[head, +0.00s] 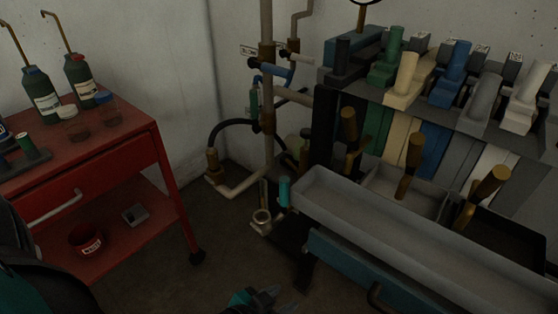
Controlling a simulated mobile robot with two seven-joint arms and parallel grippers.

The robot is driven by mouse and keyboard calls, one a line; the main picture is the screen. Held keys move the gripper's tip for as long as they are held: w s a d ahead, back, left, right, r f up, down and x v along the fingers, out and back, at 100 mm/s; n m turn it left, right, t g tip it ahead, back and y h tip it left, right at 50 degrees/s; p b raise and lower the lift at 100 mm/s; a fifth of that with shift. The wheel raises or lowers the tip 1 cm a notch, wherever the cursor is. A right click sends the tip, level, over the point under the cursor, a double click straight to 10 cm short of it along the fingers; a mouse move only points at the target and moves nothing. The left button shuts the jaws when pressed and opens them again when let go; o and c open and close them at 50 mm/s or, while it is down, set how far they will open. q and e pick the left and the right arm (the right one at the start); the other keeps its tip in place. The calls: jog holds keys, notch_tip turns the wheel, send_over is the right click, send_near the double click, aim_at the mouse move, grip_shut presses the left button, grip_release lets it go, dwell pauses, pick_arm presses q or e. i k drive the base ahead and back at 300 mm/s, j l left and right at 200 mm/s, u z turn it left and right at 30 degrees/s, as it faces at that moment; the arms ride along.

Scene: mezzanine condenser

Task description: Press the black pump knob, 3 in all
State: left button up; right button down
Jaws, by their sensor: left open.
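The black pump knob (342,56) stands upright on a dark block at the left end of a row of coloured pump knobs, at the upper right of the head view. A green knob (390,45) is just right of it, then a cream one (405,72). My left gripper (278,300) is at the bottom edge, low and well below the row, with its fingers apart and nothing seen between them. It touches no knob. My right gripper is out of view.
A long grey trough (380,225) and several brass-coloured taps (412,150) lie in front of and below the row. Pipes (267,110) rise behind on the left. A red cart (150,150) with bottles stands at left. Open floor lies between cart and trough.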

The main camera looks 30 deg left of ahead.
aim_at(305, 133)
jog(key=u, duration=0.85)
